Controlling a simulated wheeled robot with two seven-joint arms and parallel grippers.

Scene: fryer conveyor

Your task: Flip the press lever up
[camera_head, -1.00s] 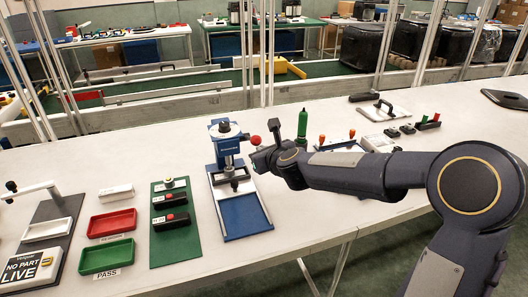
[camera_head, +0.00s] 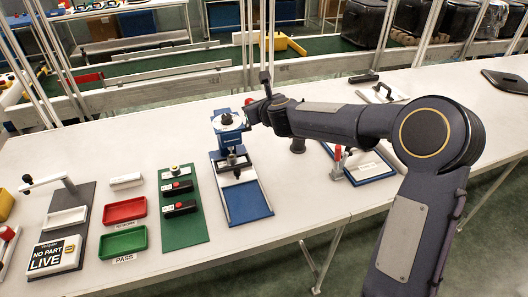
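The blue press (camera_head: 228,138) stands on a blue-and-white base plate (camera_head: 247,203) near the middle of the table. The red knob (camera_head: 249,101) of its lever shows at the upper right of the press head, above the head's top. My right gripper (camera_head: 254,112) is at the knob, just right of the press head. The lever rod is mostly hidden, and I cannot tell whether the fingers are closed on the knob. My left gripper is out of view.
Left of the press are a green mat (camera_head: 191,229) with black button boxes, a red tray (camera_head: 125,212) and a green tray (camera_head: 123,243). A blue-framed fixture (camera_head: 368,164) lies right, partly behind my arm. The white table (camera_head: 300,215) is clear just right of the press base.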

